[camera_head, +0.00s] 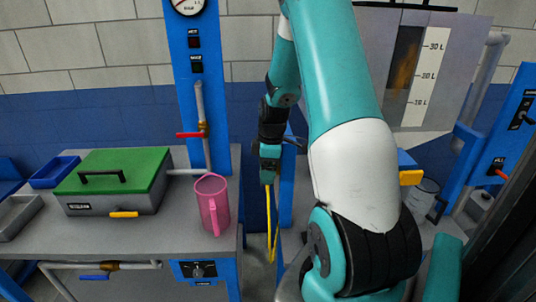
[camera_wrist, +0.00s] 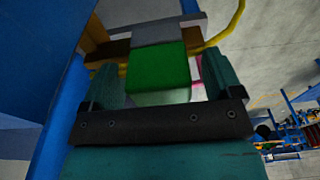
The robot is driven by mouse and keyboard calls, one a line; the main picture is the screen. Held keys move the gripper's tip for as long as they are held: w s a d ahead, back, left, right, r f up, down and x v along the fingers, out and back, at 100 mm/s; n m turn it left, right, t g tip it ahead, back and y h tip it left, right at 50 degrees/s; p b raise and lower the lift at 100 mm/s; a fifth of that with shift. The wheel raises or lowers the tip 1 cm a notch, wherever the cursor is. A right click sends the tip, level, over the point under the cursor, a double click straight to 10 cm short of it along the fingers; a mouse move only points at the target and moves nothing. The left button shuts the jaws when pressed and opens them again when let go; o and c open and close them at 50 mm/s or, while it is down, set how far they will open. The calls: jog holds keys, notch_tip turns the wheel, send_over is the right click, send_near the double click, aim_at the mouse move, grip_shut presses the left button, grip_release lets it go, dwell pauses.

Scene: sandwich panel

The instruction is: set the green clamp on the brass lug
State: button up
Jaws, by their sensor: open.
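In the wrist view the green clamp (camera_wrist: 158,72) shows as a green block between the two fingers of my gripper (camera_wrist: 162,82). The teal fingers are open, with a narrow gap on each side of the clamp. A grey part (camera_wrist: 158,32) lies right behind the clamp. A brownish piece (camera_wrist: 112,50), perhaps the brass lug, shows beside and behind the clamp; I cannot tell whether they touch. In the head view my gripper (camera_head: 269,172) points down beside a blue post, and the clamp and lug cannot be made out there.
A yellow cable (camera_head: 271,228) hangs below my gripper. A pink mug (camera_head: 212,205) and a green-lidded box (camera_head: 115,172) stand on the grey bench at left. A blue gauge post (camera_head: 190,100) with a red-handled valve rises behind. A bucket (camera_head: 421,199) is at right.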

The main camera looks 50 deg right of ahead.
notch_tip(320, 180, up, 17)
jog(key=s+d+b, duration=0.1)
jog(key=b, duration=0.1)
jog(key=shift+s+d, duration=0.2)
jog(key=shift+s, duration=0.1)
jog(key=a+y, duration=0.1)
jog(key=a, duration=2.1)
jog(key=s+a+f+m+g+y, duration=0.1)
jog(key=s+a+y, duration=0.1)
jog(key=s+a, duration=1.1)
jog(key=a, duration=0.4)
jog(key=shift+s+a+f, duration=0.2)
jog(key=shift+s+a, duration=0.15)
jog(key=shift+s, duration=0.05)
